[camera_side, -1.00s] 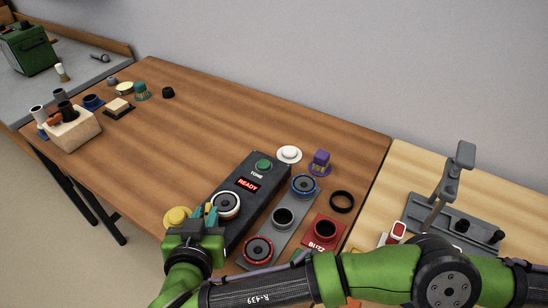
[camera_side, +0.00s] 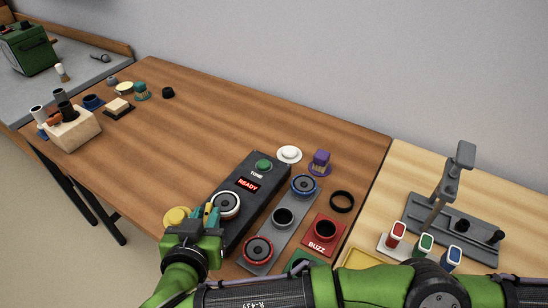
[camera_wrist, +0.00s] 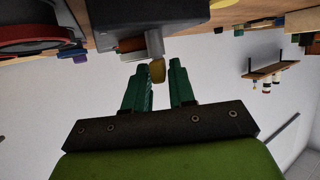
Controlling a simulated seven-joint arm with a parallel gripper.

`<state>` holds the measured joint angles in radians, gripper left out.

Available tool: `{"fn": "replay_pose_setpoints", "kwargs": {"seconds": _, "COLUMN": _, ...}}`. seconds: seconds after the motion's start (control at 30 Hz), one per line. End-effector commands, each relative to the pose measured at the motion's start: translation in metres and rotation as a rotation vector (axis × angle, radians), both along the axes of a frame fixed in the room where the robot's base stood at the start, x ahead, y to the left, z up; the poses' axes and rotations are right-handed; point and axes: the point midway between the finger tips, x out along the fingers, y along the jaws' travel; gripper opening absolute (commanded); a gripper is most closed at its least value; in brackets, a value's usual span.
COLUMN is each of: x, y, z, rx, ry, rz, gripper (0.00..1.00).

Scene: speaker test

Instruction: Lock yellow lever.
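In the wrist view, a small yellow lever tip (camera_wrist: 157,72) sticks out on a light grey stem from the end of a dark grey box. My gripper (camera_wrist: 157,80) has its two green fingers apart, one on each side of the yellow tip. Slight gaps seem to show, so I see no firm hold. In the side view, my gripper (camera_side: 206,214) is at the near-left end of the dark TONE box (camera_side: 250,190), whose display reads READY. The lever is hidden there behind my gripper.
A yellow round piece (camera_side: 176,217) lies just left of my gripper. A grey plate (camera_side: 268,232) with round sockets and a red BUZZ block (camera_side: 325,231) stand right of the box. A grey stand (camera_side: 455,225) is further right. The table's far left middle is clear.

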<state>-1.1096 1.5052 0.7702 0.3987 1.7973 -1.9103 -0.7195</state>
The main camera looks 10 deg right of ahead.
Motion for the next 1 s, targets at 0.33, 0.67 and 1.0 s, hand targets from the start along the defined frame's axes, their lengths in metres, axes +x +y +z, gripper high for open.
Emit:
{"fn": "replay_pose_setpoints", "kwargs": {"seconds": 0.33, "x": -0.005, "y": 0.002, "z": 0.002, "rx": 0.001, "ry": 0.002, "rz": 0.000, "gripper": 0.24}}
{"fn": "replay_pose_setpoints", "kwargs": {"seconds": 0.67, "x": -0.034, "y": 0.010, "z": 0.012, "rx": -0.001, "ry": 0.006, "rz": 0.003, "gripper": 0.24}}
{"fn": "replay_pose_setpoints", "kwargs": {"seconds": 1.0, "x": -0.044, "y": 0.013, "z": 0.059, "rx": 0.005, "ry": -0.005, "rz": 0.000, "gripper": 0.24}}
